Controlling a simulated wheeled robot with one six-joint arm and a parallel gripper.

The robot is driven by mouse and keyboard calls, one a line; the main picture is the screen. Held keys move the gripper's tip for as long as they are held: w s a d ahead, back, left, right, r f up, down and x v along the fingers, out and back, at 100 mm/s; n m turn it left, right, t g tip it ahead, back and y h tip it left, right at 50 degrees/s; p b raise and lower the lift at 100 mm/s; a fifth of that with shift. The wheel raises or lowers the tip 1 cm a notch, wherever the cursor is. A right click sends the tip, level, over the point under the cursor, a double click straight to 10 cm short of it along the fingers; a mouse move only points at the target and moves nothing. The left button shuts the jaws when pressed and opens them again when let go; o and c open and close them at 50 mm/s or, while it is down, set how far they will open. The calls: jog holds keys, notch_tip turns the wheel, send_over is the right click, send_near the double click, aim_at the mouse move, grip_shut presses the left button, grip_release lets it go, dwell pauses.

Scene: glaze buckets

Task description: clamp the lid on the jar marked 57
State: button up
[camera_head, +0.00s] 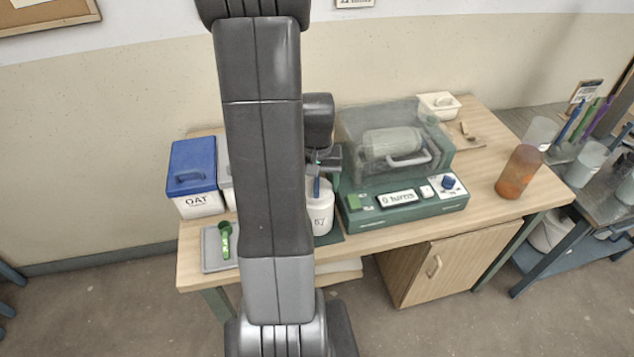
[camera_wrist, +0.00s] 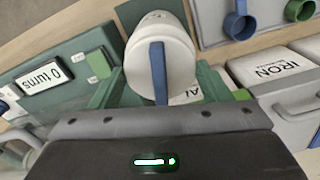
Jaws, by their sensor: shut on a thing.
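The jar marked 57 (camera_head: 320,219) is white and stands upright on the table, left of the green machine. A blue bar (camera_head: 316,187) shows at its top. In the wrist view the jar (camera_wrist: 175,27) is close ahead, with the blue bar (camera_wrist: 158,72) running across its lid toward me. The finger contact is partly hidden. In the head view my arm covers part of the jar's left side, and the gripper (camera_head: 325,165) is just above it.
The green machine (camera_head: 405,210) reads "0 turns" and has a clear hood over a drum. A blue-lidded OAT bin (camera_head: 195,178) and a grey tray (camera_head: 212,262) with a green scoop stand left. An orange bottle (camera_head: 517,172) stands right. An IRON bin (camera_wrist: 275,68) shows in the wrist view.

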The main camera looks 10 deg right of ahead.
jog(key=shift+m, duration=0.6)
jog(key=m, duration=0.3)
jog(key=shift+m, duration=0.4)
jog(key=shift+f+m+b, duration=0.1)
jog(key=shift+m+b, duration=0.2)
jog(key=shift+m, duration=0.1)
jog(key=m, duration=0.3)
jog(key=shift+m, duration=0.3)
jog(key=m, duration=0.4)
jog(key=shift+s+f+b, duration=0.1)
jog(key=shift+f+b, duration=0.05)
jog(key=shift+b, duration=0.15)
